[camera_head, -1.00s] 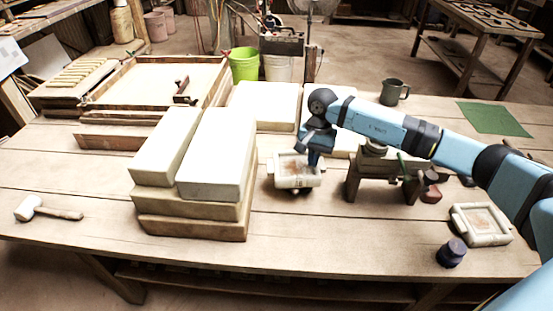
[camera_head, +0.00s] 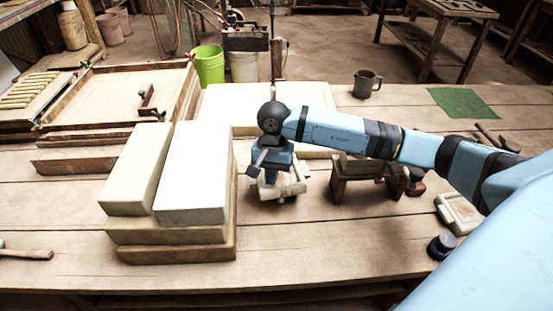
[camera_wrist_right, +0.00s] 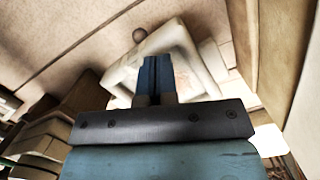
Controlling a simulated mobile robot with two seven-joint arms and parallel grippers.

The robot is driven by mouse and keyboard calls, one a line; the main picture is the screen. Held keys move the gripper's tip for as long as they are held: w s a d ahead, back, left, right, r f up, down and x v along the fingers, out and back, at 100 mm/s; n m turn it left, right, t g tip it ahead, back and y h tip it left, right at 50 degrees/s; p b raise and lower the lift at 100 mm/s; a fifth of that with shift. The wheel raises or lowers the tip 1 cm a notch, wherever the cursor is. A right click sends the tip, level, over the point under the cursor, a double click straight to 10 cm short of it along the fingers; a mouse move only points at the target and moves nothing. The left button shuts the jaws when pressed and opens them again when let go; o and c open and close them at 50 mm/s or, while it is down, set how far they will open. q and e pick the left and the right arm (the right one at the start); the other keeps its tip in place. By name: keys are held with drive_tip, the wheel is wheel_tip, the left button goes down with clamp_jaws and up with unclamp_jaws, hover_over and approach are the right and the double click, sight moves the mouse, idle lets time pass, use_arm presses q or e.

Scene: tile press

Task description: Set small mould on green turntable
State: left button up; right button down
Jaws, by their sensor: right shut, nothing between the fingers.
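A pale mould with a reddish-brown inside (camera_head: 292,184) stands in the middle of the table, right of the block stack. Something small and dark shows under it, but I cannot tell what it is. A second pale mould (camera_head: 459,212) lies at the right, partly hidden by my right arm. My right gripper (camera_head: 269,180) is shut and empty at the left part of the middle mould and hides some of it. In the right wrist view its closed fingers (camera_wrist_right: 157,75) overlap the mould (camera_wrist_right: 186,62); contact is unclear. I cannot make out a green turntable. My left gripper is out of view.
Pale blocks (camera_head: 193,180) are stacked left of the gripper. A small wooden stand (camera_head: 340,188) is close on the right. A dark round object (camera_head: 441,246) is near the front right. The front table strip is mostly clear.

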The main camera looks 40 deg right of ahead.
drive_tip(key=shift+s+a, duration=0.6)
drive_tip(key=shift+a, duration=0.1)
drive_tip(key=shift+f+b, duration=0.5)
drive_tip(key=shift+f, duration=0.35)
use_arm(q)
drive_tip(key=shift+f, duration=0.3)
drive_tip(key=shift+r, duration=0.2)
use_arm(e)
drive_tip(key=shift+f, duration=0.1)
drive_tip(key=shift+w+d+b, duration=0.75)
drive_tip(key=shift+w+d, duration=0.25)
drive_tip(key=shift+d, duration=0.25)
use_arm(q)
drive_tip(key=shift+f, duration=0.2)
